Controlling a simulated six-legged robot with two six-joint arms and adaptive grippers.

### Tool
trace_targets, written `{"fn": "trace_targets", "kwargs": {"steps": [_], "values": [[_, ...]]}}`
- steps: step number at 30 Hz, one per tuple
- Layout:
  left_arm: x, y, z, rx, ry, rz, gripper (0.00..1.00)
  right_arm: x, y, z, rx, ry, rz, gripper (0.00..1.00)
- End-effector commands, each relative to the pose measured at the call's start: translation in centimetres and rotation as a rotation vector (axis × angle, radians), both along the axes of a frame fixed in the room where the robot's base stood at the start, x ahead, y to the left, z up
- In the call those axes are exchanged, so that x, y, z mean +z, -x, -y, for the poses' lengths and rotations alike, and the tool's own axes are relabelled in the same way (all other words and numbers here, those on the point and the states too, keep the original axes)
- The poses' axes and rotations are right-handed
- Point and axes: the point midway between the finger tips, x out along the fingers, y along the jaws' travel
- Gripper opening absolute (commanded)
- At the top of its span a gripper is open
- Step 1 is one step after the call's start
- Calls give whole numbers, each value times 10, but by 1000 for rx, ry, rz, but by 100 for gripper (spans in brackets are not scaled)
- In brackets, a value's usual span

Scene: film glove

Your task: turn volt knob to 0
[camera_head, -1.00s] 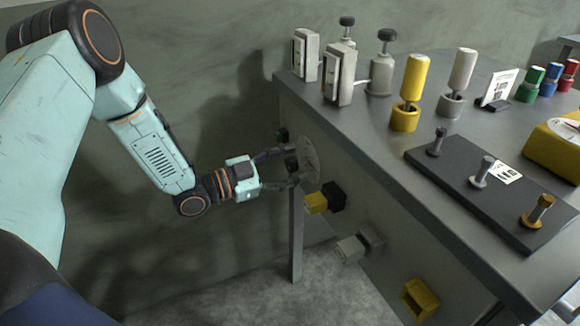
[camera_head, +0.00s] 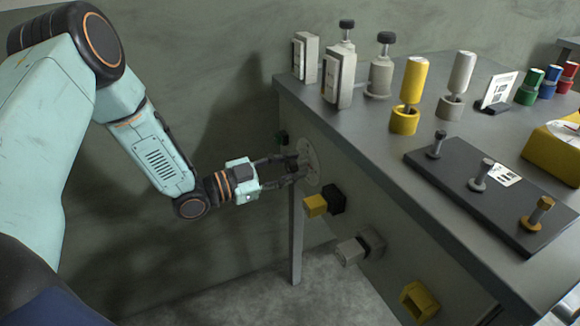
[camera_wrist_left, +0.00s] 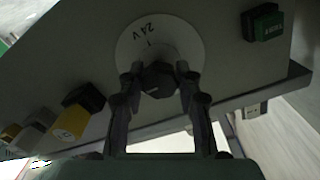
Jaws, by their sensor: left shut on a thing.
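The volt knob is a dark knob (camera_wrist_left: 158,80) in front of a round white dial plate (camera_wrist_left: 132,44) on the side panel of the workbench. The plate, marked "24V", also shows in the head view (camera_head: 312,160). My left gripper (camera_head: 298,166) reaches the panel from the left. In the left wrist view its two fingers (camera_wrist_left: 160,82) are on either side of the knob and shut on it. The knob is mostly hidden by the fingers in the head view. My right gripper is not in view.
Beside the dial, the panel carries a green block (camera_wrist_left: 263,22), a yellow-and-black connector (camera_head: 316,205), a grey connector (camera_head: 350,250) and a yellow socket (camera_head: 419,300). The bench top (camera_head: 370,130) holds several cylinders and a dark plate with posts (camera_head: 470,195).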

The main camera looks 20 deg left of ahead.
Motion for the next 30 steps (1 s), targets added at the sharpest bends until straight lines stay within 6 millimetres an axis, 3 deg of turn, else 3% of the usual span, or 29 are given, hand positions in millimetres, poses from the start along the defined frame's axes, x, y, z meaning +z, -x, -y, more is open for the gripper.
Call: {"fn": "trace_targets", "kwargs": {"steps": [11,30], "values": [[1,0,0,0,144,-125,2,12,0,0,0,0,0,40],[1,0,0,1,603,-516,2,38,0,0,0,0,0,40]]}}
